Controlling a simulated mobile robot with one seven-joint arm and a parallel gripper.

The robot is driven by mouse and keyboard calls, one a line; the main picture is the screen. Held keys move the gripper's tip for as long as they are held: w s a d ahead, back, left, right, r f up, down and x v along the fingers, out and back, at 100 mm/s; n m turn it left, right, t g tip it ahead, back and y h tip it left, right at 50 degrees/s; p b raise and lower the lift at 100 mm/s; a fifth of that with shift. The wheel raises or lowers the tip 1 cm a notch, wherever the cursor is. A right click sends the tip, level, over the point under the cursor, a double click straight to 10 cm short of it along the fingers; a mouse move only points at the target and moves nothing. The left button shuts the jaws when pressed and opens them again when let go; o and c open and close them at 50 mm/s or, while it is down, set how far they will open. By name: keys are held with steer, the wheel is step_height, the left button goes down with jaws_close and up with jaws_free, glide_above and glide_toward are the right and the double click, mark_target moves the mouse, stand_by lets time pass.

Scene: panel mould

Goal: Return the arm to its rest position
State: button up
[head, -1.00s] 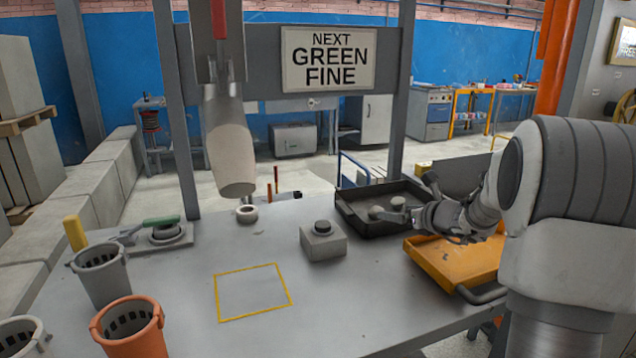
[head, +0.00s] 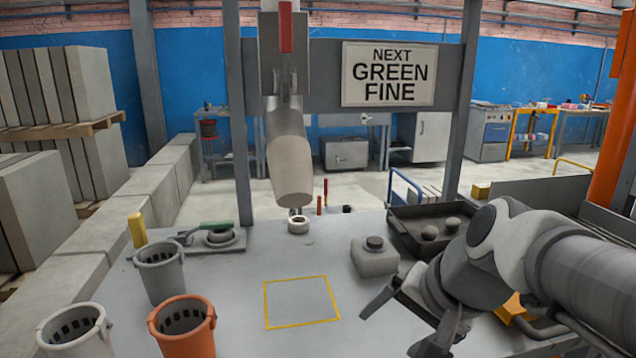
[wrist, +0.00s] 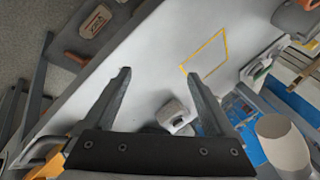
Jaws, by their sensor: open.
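My gripper (head: 405,325) is open, with its two fingers spread and nothing between them. In the head view it hangs over the right front part of the grey table (head: 240,280), right of the yellow square outline (head: 300,302). In the wrist view the open fingers of my gripper (wrist: 155,95) show over the table top, with the yellow outline (wrist: 203,52) beyond them.
A grey block with a dark button (head: 374,256) stands just beyond my gripper. Grey (head: 160,272), orange (head: 182,325) and white (head: 75,330) buckets stand at left. A spout (head: 290,160) hangs above a ring (head: 298,225).

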steer(key=s+d+n+h, duration=0.3)
steer(key=s+n, duration=0.3)
steer(key=s, duration=0.2)
step_height(320, 180, up, 17)
steer(key=p, duration=1.8)
steer(key=shift+d, duration=0.4)
steer(key=shift+s+f, duration=0.1)
steer(key=shift+f, duration=0.05)
steer(key=c, duration=0.6)
steer(key=shift+d, duration=0.2)
steer(key=shift+c, duration=0.2)
